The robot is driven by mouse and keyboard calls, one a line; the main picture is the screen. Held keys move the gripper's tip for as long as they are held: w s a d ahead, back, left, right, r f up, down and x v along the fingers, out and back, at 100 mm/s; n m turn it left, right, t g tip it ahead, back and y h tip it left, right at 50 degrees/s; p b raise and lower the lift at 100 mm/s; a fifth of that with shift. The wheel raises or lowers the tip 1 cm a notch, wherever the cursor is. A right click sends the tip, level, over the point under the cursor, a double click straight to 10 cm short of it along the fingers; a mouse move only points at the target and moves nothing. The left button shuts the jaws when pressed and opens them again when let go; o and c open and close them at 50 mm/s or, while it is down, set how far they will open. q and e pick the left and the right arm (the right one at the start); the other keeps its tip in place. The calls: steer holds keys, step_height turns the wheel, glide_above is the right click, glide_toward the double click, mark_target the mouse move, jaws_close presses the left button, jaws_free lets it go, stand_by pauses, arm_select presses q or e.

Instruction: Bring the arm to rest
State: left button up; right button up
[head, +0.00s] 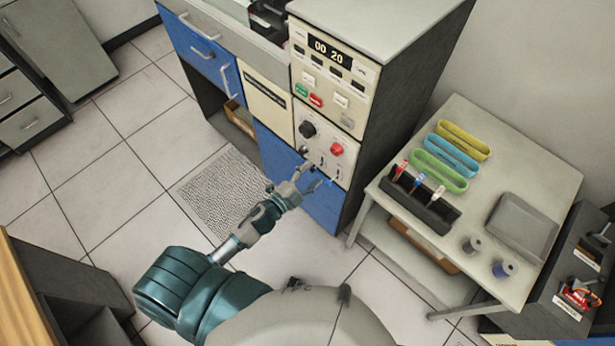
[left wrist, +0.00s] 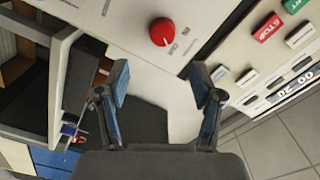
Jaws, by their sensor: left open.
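My left gripper (head: 312,182) reaches out in front of the lower control panel of the tall cabinet (head: 323,150) in the head view. In the left wrist view its two fingers (left wrist: 163,95) are spread apart with nothing between them. Beyond them is the cream panel with a red knob (left wrist: 162,32), which also shows in the head view (head: 337,149). The gripper appears apart from the panel, though the exact gap is hard to judge. My right gripper does not show in either view.
The cabinet's upper panel (head: 330,75) has a display reading "00 20" and green and red buttons. To the right, a table (head: 545,165) holds yellow, blue and green trays, a dark rack, two spools and a grey tray (head: 521,228). Tiled floor (head: 75,175) is clear at left.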

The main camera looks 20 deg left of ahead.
arm_select(q)
steer(key=shift+v, duration=0.9)
steer(key=shift+f, duration=0.1)
steer(key=s+a+f+n+g+y, duration=0.2)
steer(key=s+f+n+g, duration=0.15)
steer(key=f, duration=0.85)
steer(key=s+a+f+n+g+y, duration=0.2)
steer(key=s+a+f, duration=0.15)
steer(key=f, duration=0.75)
steer(key=s+a+f+n+g+y, duration=0.1)
steer(key=s+f+n+g+y, duration=0.2)
steer(key=f, duration=0.9)
steer(key=s+f+n+g, duration=0.1)
steer(key=s+f, duration=0.4)
steer(key=s, duration=0.5)
steer(key=s+d+f+n+g, duration=0.1)
steer(key=s+f+g, duration=0.3)
steer(key=s, duration=0.7)
steer(key=s+d+f+n+g, duration=0.1)
steer(key=s+f+n+g, duration=0.1)
steer(key=s+f, duration=0.5)
steer(key=s+n, duration=0.1)
steer(key=s, duration=0.2)
steer(key=shift+s+d+f+g+h, duration=0.2)
steer(key=shift+s+f+g+h, duration=0.05)
steer(key=shift+g+h, duration=0.15)
